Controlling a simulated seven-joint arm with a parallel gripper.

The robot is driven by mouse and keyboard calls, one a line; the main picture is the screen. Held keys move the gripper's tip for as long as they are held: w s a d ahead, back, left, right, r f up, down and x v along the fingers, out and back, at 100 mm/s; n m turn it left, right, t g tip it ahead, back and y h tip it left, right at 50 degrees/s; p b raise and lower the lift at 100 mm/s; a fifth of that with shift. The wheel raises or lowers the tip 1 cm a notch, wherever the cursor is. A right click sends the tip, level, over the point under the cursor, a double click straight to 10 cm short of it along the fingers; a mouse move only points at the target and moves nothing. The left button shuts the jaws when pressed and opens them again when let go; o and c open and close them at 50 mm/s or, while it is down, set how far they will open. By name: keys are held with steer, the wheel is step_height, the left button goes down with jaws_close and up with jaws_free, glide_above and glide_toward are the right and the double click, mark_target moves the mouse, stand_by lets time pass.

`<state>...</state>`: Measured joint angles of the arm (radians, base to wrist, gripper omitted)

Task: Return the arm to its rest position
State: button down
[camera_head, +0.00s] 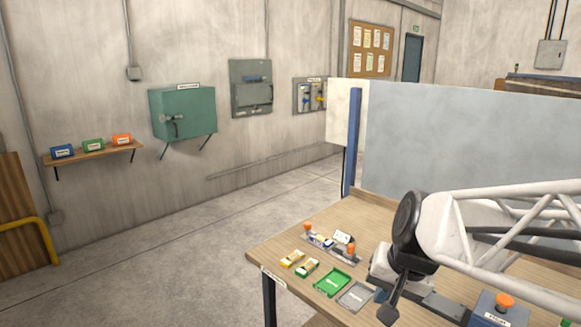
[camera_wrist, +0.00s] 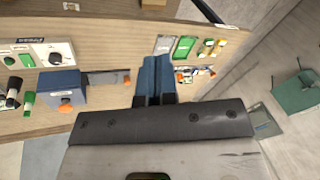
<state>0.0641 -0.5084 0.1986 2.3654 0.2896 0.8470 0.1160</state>
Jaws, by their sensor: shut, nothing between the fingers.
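My gripper (camera_wrist: 155,62) shows in the wrist view with its two blue-grey fingers together and nothing between them. It is above the wooden workbench (camera_wrist: 105,120), apart from the items on it.
A fixture with orange knobs (camera_head: 345,258), small yellow (camera_head: 291,259) and green (camera_head: 307,267) pieces, a green tray (camera_head: 333,282) and a grey tray (camera_head: 355,296) lie on the bench. A blue box with an orange button (camera_head: 490,312) is at right. A grey partition (camera_head: 450,140) stands behind.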

steer(key=s+d+n+h, duration=0.1)
steer(key=s+n+h, duration=0.1)
steer(key=s, duration=0.8)
steer(key=shift+s+d+n, duration=0.25)
steer(key=shift+d+n, duration=0.05)
steer(key=shift+n, duration=0.6)
